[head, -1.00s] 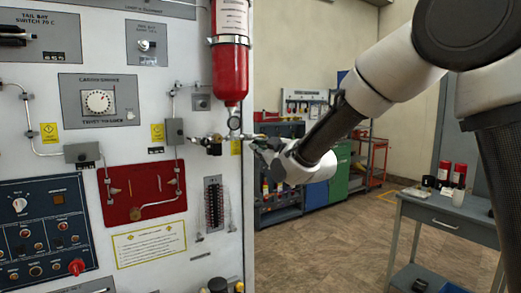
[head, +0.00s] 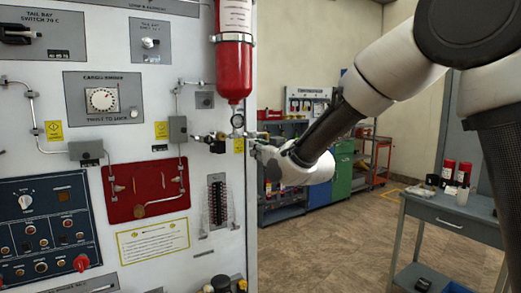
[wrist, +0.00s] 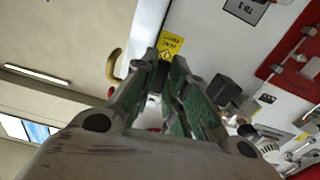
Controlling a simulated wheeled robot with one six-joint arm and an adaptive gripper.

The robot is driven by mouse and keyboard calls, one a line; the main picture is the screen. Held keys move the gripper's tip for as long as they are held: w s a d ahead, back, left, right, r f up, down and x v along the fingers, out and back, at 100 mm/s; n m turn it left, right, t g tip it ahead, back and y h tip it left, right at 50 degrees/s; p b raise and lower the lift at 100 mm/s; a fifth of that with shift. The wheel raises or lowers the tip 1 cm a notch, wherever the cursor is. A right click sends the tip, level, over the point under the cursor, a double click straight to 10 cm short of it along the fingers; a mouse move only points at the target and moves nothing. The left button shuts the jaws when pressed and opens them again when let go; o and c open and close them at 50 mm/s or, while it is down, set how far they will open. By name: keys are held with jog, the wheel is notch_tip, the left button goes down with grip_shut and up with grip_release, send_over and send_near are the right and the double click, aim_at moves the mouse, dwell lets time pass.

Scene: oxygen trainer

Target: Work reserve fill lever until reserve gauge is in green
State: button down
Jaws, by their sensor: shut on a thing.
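A small round gauge (head: 238,120) hangs under the red cylinder (head: 233,65) at the right side of the white panel. Its needle and coloured bands are too small to read. My gripper (head: 252,140) is beside the valve fittings (head: 215,137), just below and right of the gauge. In the wrist view, my gripper's green-padded fingers (wrist: 165,72) are close together, shut on a small dark part, apparently the reserve fill lever. The fingers hide most of it.
The white panel (head: 205,265) carries switches, pipes and a red plate (head: 125,205). A yellow label (wrist: 172,45) and a curved tan piece (wrist: 114,67) are near my fingers. A grey table (head: 445,212) stands at the right; open floor lies between.

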jog(key=shift+s+a+m, duration=0.1)
jog(key=shift+a+m, duration=0.05)
jog(key=shift+m, duration=0.35)
jog(key=c, duration=1.4)
grip_release()
jog(key=shift+c, duration=0.2)
jog(key=shift+s, duration=0.1)
jog(key=v, duration=1.2)
